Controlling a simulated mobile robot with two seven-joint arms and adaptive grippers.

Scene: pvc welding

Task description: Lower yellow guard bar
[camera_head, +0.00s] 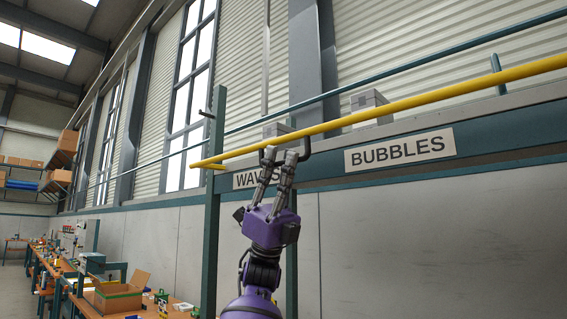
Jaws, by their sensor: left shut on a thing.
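The yellow guard bar (390,108) runs from the left post up across the picture to the right edge, above the sign beam. A dark handle (307,145) hangs under the bar near its left part. My left gripper (279,156) reaches up from below, with its fingertips at the handle just under the bar. It is shut on the handle, though the exact contact is small and hard to see. My right gripper is not in view.
A teal beam (490,138) carries the signs BUBBLES (400,150) and WAVES, the latter partly hidden by my gripper. Teal posts (212,230) stand below. Grey boxes (369,104) sit behind the bar. Workbenches with an open cardboard box (117,296) are at lower left.

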